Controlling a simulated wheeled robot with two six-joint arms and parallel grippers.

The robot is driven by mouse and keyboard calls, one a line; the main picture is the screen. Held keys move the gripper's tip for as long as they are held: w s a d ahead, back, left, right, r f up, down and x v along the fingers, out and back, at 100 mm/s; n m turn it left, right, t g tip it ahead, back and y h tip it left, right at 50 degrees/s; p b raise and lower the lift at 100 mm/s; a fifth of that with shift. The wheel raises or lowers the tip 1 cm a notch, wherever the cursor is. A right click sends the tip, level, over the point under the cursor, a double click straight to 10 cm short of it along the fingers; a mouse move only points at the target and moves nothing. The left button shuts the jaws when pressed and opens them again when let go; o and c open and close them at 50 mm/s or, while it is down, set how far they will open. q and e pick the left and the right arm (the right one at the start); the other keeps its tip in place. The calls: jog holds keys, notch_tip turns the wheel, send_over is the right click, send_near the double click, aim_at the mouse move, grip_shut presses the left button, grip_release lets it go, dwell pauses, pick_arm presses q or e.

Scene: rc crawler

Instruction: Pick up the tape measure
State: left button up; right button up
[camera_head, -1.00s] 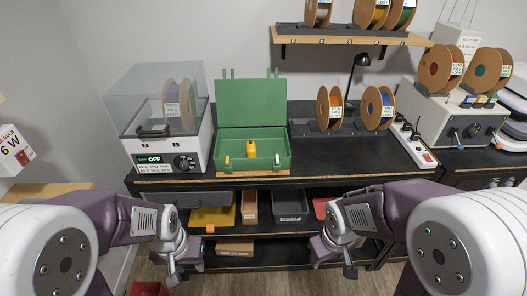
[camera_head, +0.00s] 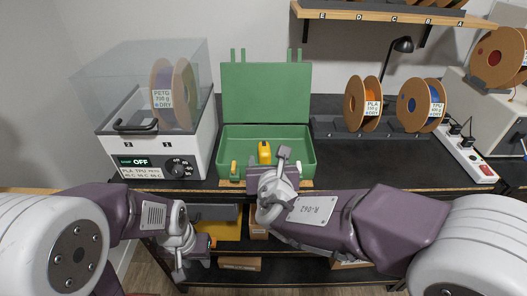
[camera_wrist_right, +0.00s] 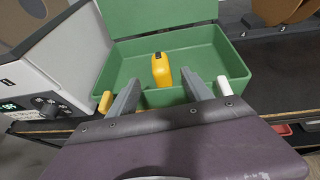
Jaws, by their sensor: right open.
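The yellow tape measure (camera_head: 264,151) stands inside the open green toolbox (camera_head: 266,101) on the black workbench. In the right wrist view the tape measure (camera_wrist_right: 161,70) appears between and beyond the two grey fingers. My right gripper (camera_head: 284,158) is at the front of the toolbox, close to the tape measure. The right gripper (camera_wrist_right: 161,84) is open and empty, with its fingers over the box's front edge. My left gripper (camera_head: 179,268) hangs low in front of the bench, away from the toolbox; its jaws are too small to judge.
A filament dryer (camera_head: 158,135) with a clear lid stands left of the toolbox. An orange spool (camera_head: 362,103) and a blue spool (camera_head: 421,104) stand to the right, near a power strip (camera_head: 467,156). The toolbox lid stands upright behind. A shelf (camera_head: 390,24) hangs above.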

aim_at(264, 150)
jog(key=b+x, duration=0.1)
jog(key=x, duration=0.9)
jog(key=shift+f, duration=0.1)
jog(key=shift+s, duration=0.15)
grip_shut()
